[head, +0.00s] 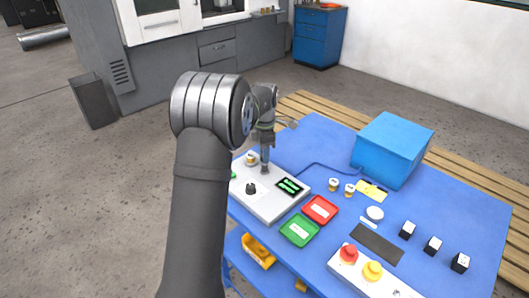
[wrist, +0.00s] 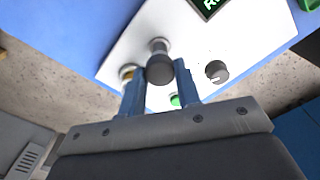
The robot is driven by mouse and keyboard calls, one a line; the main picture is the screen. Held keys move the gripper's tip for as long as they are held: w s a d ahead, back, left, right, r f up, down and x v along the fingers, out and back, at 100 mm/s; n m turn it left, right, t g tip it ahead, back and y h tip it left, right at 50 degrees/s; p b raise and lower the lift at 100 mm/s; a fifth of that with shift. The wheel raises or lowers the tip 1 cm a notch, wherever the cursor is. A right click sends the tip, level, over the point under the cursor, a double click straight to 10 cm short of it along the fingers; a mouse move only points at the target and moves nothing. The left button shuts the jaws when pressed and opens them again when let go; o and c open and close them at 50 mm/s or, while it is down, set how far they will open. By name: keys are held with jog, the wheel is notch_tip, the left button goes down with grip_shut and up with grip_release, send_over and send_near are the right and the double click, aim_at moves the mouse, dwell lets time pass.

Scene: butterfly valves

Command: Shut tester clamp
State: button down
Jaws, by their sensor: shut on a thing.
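The tester (head: 268,205) is a pale box at the left edge of the blue table, and its top fills the middle of the wrist view (wrist: 125,60). My gripper (head: 265,152) points down over its back part. In the wrist view, my blue fingers (wrist: 158,80) are closed around a dark rounded clamp handle (wrist: 160,69) with a grey stem behind it. A brass valve (head: 250,159) sits just left of the gripper on the tester; part of it shows beside the handle (wrist: 127,72). I cannot tell whether the clamp is open or shut.
The tester has a lit green display (head: 289,187), a black knob (head: 251,189) and a green button (wrist: 175,100). Red (head: 320,209) and green (head: 299,231) trays lie to its right. Two small brass valves (head: 334,185) and a blue box (head: 393,147) stand farther right.

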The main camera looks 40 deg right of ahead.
jog(key=shift+r, duration=0.1)
dwell(0.3)
jog(key=c, duration=1.1)
grip_release()
jog(key=shift+o, duration=0.2)
jog(key=shift+r, duration=0.1)
notch_tip(320, 180, up, 17)
notch_tip(320, 180, down, 17)
jog(key=shift+f, duration=0.2)
